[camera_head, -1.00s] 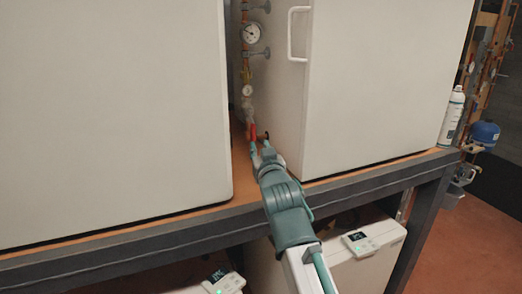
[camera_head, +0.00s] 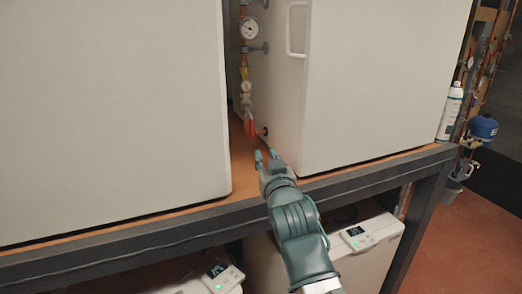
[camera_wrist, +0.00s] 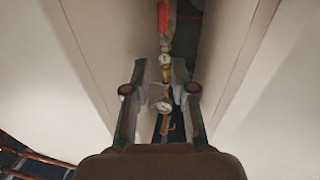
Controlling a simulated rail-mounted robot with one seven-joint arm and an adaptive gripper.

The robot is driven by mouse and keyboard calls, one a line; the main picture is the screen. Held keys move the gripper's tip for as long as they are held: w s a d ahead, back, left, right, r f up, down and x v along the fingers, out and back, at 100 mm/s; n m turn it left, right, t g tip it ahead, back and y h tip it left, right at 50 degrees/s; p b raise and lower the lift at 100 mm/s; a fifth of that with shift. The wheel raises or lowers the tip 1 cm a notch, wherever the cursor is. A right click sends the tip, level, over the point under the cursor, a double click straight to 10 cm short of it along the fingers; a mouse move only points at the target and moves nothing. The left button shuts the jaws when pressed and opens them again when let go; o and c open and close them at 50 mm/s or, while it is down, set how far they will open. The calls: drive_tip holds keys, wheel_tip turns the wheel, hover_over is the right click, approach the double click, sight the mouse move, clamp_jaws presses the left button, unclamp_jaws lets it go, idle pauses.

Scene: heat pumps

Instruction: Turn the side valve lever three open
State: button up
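The red valve lever (camera_head: 251,125) is at the lower end of the gauge pipe, in the gap between the two white units. In the head view it stands roughly upright, about in line with the pipe. It also shows at the top of the wrist view (camera_wrist: 163,17), ahead of the fingertips. My gripper (camera_head: 265,155) is in front of and below the lever, at the mouth of the gap, and apart from it. In the wrist view its two fingers (camera_wrist: 160,72) are spread with nothing held between them.
A white unit (camera_head: 110,100) stands left of the gap and another (camera_head: 370,90) right of it, with a handle (camera_head: 297,28). Both rest on a shelf with a dark front edge (camera_head: 150,235). A pressure gauge (camera_head: 249,29) sits above the lever.

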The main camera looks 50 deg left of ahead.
drive_tip(key=w+d+v, duration=0.1)
drive_tip(key=v, duration=0.7)
drive_tip(key=shift+w+b, duration=0.2)
drive_tip(key=shift+b, duration=0.15)
drive_tip(key=shift+r, duration=0.1)
